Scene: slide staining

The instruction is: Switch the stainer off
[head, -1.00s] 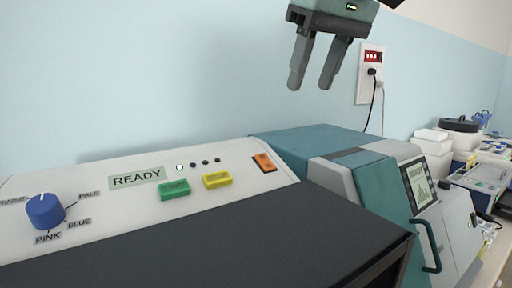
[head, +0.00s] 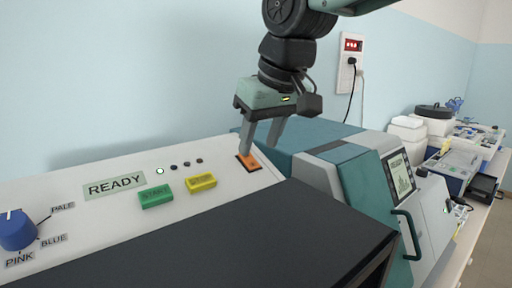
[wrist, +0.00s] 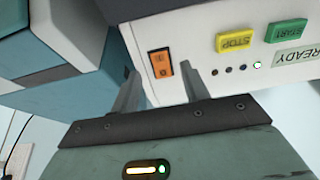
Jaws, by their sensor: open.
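The stainer's sloped white panel (head: 110,214) carries an orange rocker switch (head: 250,162) at its right end. The switch also shows in the wrist view (wrist: 160,64), whole and unobstructed, with dark marks on it. The panel display (head: 114,185) reads READY, and one small lamp (head: 159,171) beside it is lit white. My gripper (head: 258,148) is open and empty, fingers pointing down just above the switch. In the wrist view its fingertips (wrist: 158,78) lie to either side of the switch. Whether a finger touches the panel I cannot tell.
A green START button (head: 156,198) and a yellow button (head: 201,183) sit left of the switch. A blue knob (head: 17,230) is at far left. A teal and white machine (head: 345,165) stands close on the right. A wall socket (head: 350,60) with a plugged cord is behind.

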